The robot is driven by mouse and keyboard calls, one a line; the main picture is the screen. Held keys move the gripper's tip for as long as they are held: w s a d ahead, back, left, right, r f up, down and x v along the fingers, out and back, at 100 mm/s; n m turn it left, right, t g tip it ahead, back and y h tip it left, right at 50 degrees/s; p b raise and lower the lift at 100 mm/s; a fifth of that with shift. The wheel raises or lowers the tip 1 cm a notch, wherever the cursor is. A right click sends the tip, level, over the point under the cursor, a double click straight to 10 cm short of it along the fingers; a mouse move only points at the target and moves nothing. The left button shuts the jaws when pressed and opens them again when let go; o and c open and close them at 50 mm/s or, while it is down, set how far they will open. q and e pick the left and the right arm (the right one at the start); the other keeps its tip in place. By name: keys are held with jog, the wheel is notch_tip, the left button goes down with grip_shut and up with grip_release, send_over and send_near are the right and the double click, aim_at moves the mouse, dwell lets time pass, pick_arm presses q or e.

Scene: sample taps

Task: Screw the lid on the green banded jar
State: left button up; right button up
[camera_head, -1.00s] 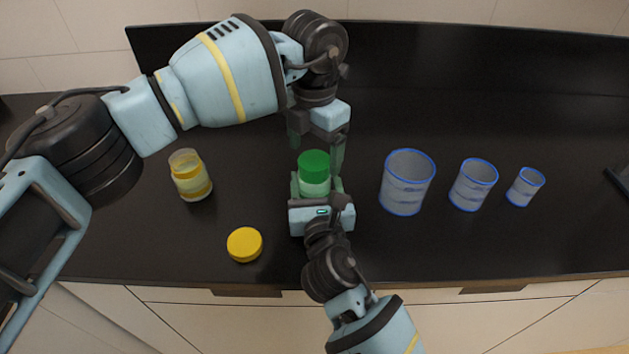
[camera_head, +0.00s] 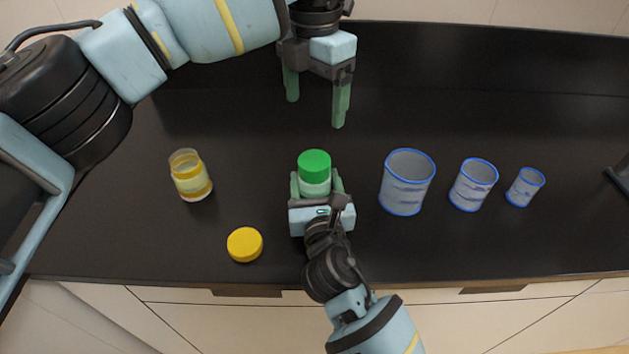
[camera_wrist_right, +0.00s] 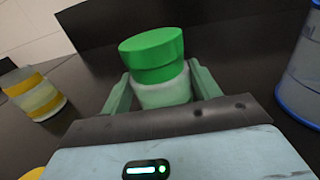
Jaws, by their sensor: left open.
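The green banded jar (camera_head: 315,188) stands upright on the dark counter, with the green lid (camera_head: 314,162) on its top. In the right wrist view, the lid (camera_wrist_right: 153,48) sits over the jar's green band, above the pale jar body (camera_wrist_right: 163,93). I cannot tell how tight it is. My right gripper (camera_head: 317,186) has its fingers on both sides of the jar body and is shut on it. My left gripper (camera_head: 316,110) is open and empty, behind and above the jar, clear of the lid.
A yellow banded jar (camera_head: 190,177) stands open at left, with a yellow lid (camera_head: 244,244) lying on the counter nearer the front. Three blue-rimmed cups, large (camera_head: 407,184), medium (camera_head: 472,186) and small (camera_head: 524,188), stand at right. The back of the counter is mostly clear.

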aim_at(317, 191)
jog(key=o, duration=0.5)
jog(key=shift+s+d, duration=0.25)
jog(key=shift+s, duration=1.7)
jog(key=shift+s+d, duration=0.2)
jog(key=shift+s, duration=1.75)
